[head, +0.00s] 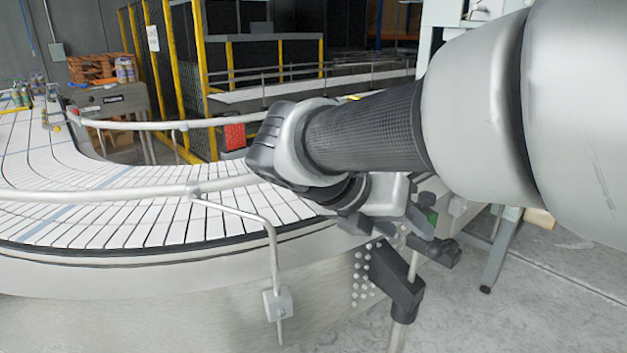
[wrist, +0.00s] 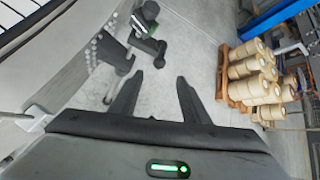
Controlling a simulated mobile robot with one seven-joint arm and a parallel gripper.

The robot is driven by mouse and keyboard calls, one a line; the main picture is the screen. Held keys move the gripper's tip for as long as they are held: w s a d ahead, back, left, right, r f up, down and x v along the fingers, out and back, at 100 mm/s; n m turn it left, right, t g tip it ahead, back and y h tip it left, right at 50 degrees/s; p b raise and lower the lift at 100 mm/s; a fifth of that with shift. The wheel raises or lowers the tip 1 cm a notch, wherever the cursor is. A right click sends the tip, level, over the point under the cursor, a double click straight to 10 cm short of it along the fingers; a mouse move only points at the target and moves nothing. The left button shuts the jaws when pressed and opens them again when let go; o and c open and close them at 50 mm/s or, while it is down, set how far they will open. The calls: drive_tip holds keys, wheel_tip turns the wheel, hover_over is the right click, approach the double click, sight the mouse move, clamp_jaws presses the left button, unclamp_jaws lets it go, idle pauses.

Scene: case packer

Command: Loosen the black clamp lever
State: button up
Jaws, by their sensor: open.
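A black clamp (head: 395,282) sits on an upright metal post at the conveyor's outer side, and it also shows in the wrist view (wrist: 124,64). A black lever-like piece (head: 437,250) sticks out beside it; in the wrist view this piece (wrist: 151,46) lies beyond my fingertips, up and slightly left. I cannot tell exactly where lever and clamp body meet. My gripper (wrist: 158,84) is open, with nothing between its two black fingers, and is apart from the lever. In the head view my wrist hides most of the gripper.
A curved conveyor (head: 120,205) with a guide rail (head: 100,196) runs along the left. A bent rail bracket (head: 272,250) stands near the clamp. In the wrist view, a pallet of tan rolls (wrist: 250,70) stands at the right, with open concrete floor between.

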sight(432, 248)
drive_tip(key=b+x, duration=0.2)
drive_tip(key=x, duration=1.1)
drive_tip(key=shift+w+d+f, duration=0.15)
drive_tip(key=shift+d+f, duration=0.1)
drive_tip(key=shift+f, duration=0.05)
drive_tip(key=shift+c, duration=0.2)
clamp_jaws()
